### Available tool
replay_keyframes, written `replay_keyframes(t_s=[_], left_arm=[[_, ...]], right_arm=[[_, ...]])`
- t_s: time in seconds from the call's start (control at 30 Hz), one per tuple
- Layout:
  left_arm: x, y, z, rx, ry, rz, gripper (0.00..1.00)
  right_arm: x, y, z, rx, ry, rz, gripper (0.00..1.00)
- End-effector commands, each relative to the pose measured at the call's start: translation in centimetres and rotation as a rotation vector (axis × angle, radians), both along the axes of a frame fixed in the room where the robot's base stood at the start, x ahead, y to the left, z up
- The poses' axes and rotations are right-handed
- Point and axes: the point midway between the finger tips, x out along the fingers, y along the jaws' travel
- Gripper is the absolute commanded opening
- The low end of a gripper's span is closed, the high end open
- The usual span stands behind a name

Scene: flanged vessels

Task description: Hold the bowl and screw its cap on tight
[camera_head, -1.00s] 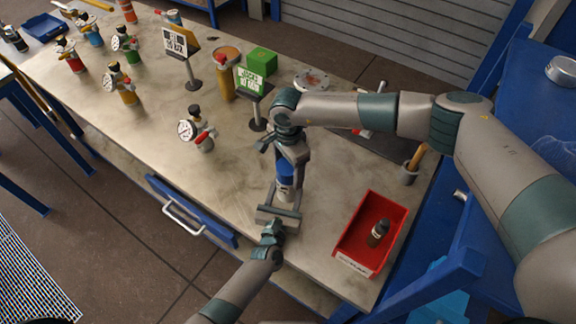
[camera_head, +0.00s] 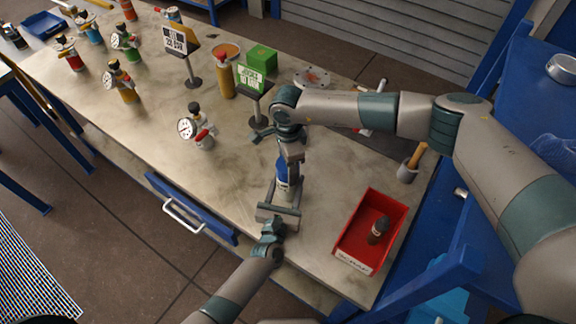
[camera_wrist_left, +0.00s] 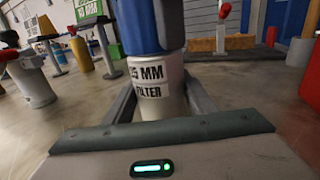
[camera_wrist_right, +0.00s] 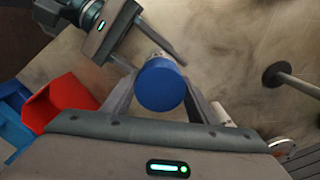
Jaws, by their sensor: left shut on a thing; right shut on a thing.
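The bowl (camera_head: 284,189) is a white cylinder standing upright near the front edge of the bench. In the left wrist view, the bowl (camera_wrist_left: 158,92) carries labels reading "25 MM" and "FILTER". My left gripper (camera_head: 282,197) is shut around it from the front. The blue cap (camera_head: 282,171) sits on top of the bowl; the left wrist view shows its lower part (camera_wrist_left: 150,25). My right gripper (camera_head: 288,160) comes from above and is shut on the cap. In the right wrist view, the round cap top (camera_wrist_right: 160,85) lies between the fingers. The thread is hidden.
A red bin (camera_head: 347,240) with a dark bottle (camera_head: 378,229) stands to the right. A gauge assembly (camera_head: 196,128), a sign on a stand (camera_head: 251,80) and a green box (camera_head: 262,59) stand behind. The bench left of the bowl is clear.

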Motion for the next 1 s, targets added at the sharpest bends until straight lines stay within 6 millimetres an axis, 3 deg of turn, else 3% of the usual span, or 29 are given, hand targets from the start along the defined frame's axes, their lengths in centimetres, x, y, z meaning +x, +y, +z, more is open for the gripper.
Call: replay_keyframes(t_s=[0.03, 0.07, 0.13, 0.53, 1.0], left_arm=[[0.0, 0.0, 0.0, 0.001, 0.0, 0.0, 0.0], [0.0, 0.0, 0.0, 0.001, 0.0, 0.0, 0.0], [0.0, 0.0, 0.0, 0.001, 0.0, 0.0, 0.0], [0.0, 0.0, 0.0, 0.001, 0.0, 0.0, 0.0], [0.0, 0.0, 0.0, 0.0, 0.0, 0.0, 0.0]], right_arm=[[0.0, 0.0, 0.0, 0.001, 0.0, 0.001, 0.26], [0.0, 0.0, 0.0, 0.001, 0.0, 0.001, 0.55], [0.0, 0.0, 0.0, 0.001, 0.0, 0.001, 0.71], [0.0, 0.0, 0.4, 0.001, -0.001, 0.003, 0.71], [0.0, 0.0, 4.5, 0.001, 0.0, 0.003, 0.71]])
